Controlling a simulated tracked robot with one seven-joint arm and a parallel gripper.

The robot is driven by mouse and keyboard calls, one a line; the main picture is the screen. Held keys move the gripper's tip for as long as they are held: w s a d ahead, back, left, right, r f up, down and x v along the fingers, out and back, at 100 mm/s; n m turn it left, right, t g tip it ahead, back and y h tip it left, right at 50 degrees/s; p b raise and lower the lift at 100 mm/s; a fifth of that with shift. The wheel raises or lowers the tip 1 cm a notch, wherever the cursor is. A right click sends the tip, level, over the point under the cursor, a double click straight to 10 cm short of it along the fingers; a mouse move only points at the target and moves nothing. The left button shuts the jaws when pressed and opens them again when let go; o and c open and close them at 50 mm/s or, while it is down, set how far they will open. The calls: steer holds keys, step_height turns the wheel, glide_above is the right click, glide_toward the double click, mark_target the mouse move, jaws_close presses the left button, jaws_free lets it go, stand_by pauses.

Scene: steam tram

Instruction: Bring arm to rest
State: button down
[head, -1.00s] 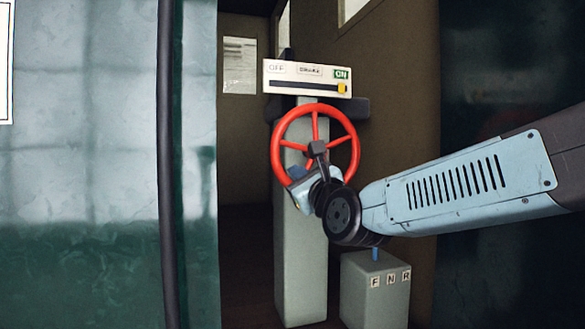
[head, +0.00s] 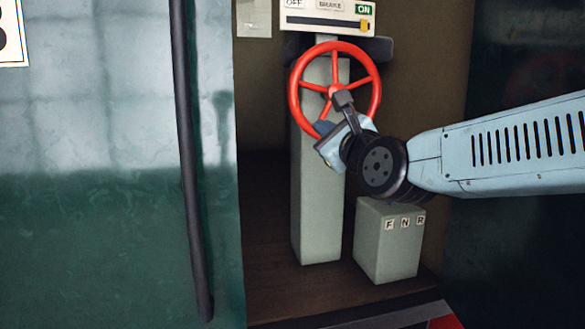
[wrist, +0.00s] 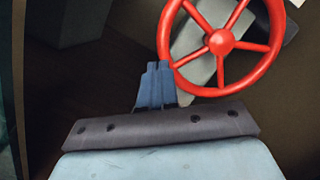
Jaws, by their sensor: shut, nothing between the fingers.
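My gripper (head: 322,128) is at the lower left rim of the red handwheel (head: 373,84) in the head view, with its arm reaching in from the right. In the wrist view its blue fingers (wrist: 157,85) are together and empty, just left of the wheel's rim (wrist: 262,70). I cannot tell whether they touch the rim. The wheel is mounted on a grey pillar (head: 315,220). My wrist covers part of the pillar.
The brake panel (head: 305,22) above the wheel has its yellow knob (head: 365,23) at the ON end. A grey F-N-R box (head: 385,250) stands low, under my arm. A dark vertical handrail (head: 190,170) and green-white wall (head: 100,180) bound the doorway on the left.

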steer(key=s+d+f+n+g+h, duration=0.3)
steer(key=s+d+f+n+g, duration=0.3)
steer(key=f+n, duration=0.3)
steer(key=s+d+f+n+g+h, duration=0.3)
steer(key=s+d+f+n+g, duration=0.3)
steer(key=n, duration=0.9)
steer(key=s+f+g, duration=0.1)
steer(key=s+f, duration=0.2)
steer(key=f, duration=0.1)
steer(key=shift+d+n, duration=0.3)
steer(key=shift+d, duration=0.05)
steer(key=shift+f, duration=0.1)
